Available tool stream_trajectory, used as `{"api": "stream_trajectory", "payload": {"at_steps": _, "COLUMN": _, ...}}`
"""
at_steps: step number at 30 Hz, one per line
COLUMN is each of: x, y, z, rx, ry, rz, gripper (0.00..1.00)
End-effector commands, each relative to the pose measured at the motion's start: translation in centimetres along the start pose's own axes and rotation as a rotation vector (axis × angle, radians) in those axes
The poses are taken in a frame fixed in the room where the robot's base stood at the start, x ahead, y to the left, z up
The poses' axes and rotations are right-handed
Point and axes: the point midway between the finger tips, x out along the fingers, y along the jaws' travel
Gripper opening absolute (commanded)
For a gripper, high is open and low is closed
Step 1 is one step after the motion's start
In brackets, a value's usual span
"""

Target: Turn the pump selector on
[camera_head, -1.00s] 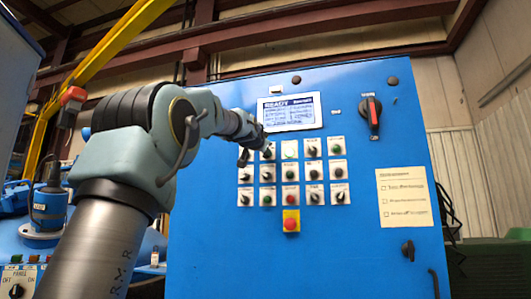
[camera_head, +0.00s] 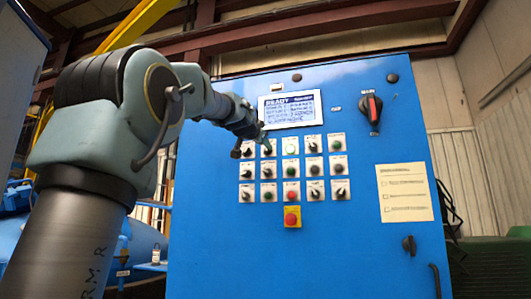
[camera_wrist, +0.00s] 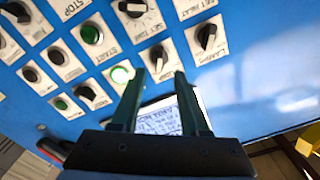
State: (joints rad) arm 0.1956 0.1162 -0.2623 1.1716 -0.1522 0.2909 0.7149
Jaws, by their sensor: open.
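A blue control cabinet (camera_head: 340,235) carries rows of knobs and buttons. I cannot read a pump label, so I cannot tell which knob is the pump selector. My gripper (camera_wrist: 160,74) is open and empty at the top row by the screen. In the wrist view its fingertips are on either side of a black selector knob (camera_wrist: 158,57), beside a lit green button (camera_wrist: 122,75); contact cannot be told. Another black knob (camera_wrist: 208,37) is to its right. In the head view my gripper is at the panel's upper left, its fingers hard to make out.
The screen (camera_head: 290,109) reading READY is above the controls. A red and yellow stop button (camera_head: 292,217) is below them. A red-handled switch (camera_head: 372,108) and a paper checklist (camera_head: 405,192) are at the right.

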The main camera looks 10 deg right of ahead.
Motion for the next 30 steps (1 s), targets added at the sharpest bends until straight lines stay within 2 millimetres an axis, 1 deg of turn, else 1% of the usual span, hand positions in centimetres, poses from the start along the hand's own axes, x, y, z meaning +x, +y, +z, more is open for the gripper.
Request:
{"api": "stream_trajectory", "payload": {"at_steps": 1, "x": -1.2, "y": 0.2, "z": 0.4, "rx": 0.001, "ry": 0.001, "rz": -0.002, "gripper": 0.45}}
{"api": "stream_trajectory", "payload": {"at_steps": 3, "x": -2.5, "y": 0.2, "z": 0.3, "rx": 0.001, "ry": 0.002, "rz": -0.003, "gripper": 0.45}}
{"api": "stream_trajectory", "payload": {"at_steps": 6, "x": -3.9, "y": 0.2, "z": 0.3, "rx": 0.001, "ry": 0.0, "rz": -0.001, "gripper": 0.45}}
{"api": "stream_trajectory", "payload": {"at_steps": 10, "x": -5.1, "y": 0.1, "z": 0.1, "rx": 0.001, "ry": 0.0, "rz": -0.001, "gripper": 0.45}}
{"api": "stream_trajectory", "payload": {"at_steps": 15, "x": -5.5, "y": 0.1, "z": 0.1, "rx": -0.001, "ry": -0.001, "rz": 0.001, "gripper": 0.45}}
{"api": "stream_trajectory", "payload": {"at_steps": 30, "x": -5.4, "y": 0.1, "z": 0.2, "rx": -0.001, "ry": -0.003, "rz": 0.002, "gripper": 0.45}}
